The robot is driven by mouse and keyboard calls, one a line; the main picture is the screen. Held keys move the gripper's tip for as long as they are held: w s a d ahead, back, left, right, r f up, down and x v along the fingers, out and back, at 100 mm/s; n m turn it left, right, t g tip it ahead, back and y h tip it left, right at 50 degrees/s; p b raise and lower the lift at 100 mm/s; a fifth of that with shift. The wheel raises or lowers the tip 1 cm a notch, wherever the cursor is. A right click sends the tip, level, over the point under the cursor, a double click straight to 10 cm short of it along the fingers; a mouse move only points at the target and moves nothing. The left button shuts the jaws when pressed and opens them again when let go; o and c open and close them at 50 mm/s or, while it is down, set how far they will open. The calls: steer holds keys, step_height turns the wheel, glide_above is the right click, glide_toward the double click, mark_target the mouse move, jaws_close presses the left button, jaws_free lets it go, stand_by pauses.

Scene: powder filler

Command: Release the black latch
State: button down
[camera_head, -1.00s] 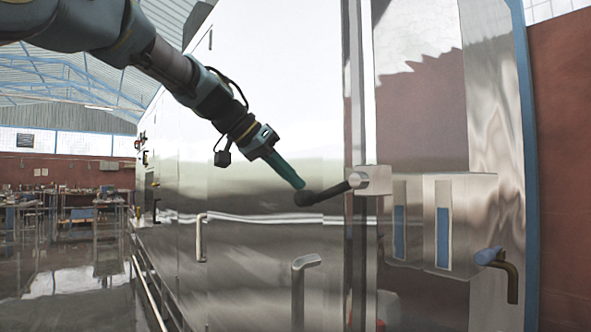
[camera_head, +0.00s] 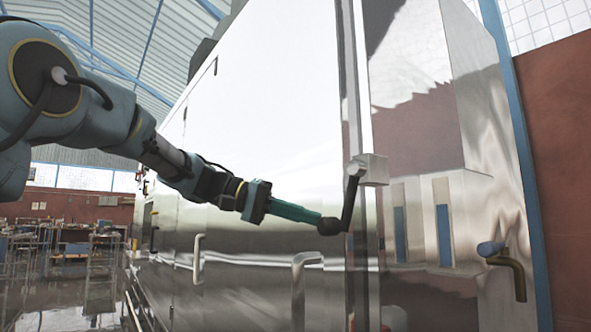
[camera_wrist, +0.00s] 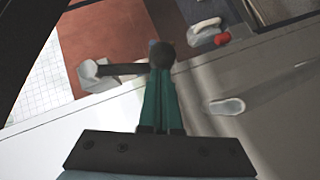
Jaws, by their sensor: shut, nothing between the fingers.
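The black latch (camera_head: 349,205) is a dark rod with a round knob at its free end, fixed to a metal block (camera_head: 374,168) on the edge of the steel cabinet door. The rod hangs steeply down and slightly left from the block. My gripper (camera_head: 316,220) comes from the left, its green fingers shut, with their tips against or right beside the knob. In the wrist view, the knob of the latch (camera_wrist: 161,54) sits just beyond the fingertips (camera_wrist: 161,74) and partly hides behind nothing. The fingers hold nothing.
A bent handle with a blue end (camera_head: 505,262) is on the right panel. Metal pull handles stick out from the cabinet front, one below my gripper (camera_head: 301,285) and one farther left (camera_head: 198,258). Workbenches (camera_head: 75,245) stand far back at left.

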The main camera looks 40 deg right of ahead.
mark_target(322, 227)
steer(key=shift+s+a+f+n+g+h+b, duration=0.1)
steer(key=shift+s+f+n+g+b, duration=0.2)
steer(key=shift+s+b, duration=0.3)
steer(key=shift+s+d+f+n+g+h+b, duration=0.15)
steer(key=shift+s+f+g+b, duration=0.15)
steer(key=shift+s+b, duration=0.35)
steer(key=shift+s+a+f+n+g+h+b, duration=0.2)
steer(key=shift+s+f+b, duration=0.25)
steer(key=shift+b, duration=0.3)
steer(key=shift+s, duration=0.15)
steer(key=shift+r, duration=0.1)
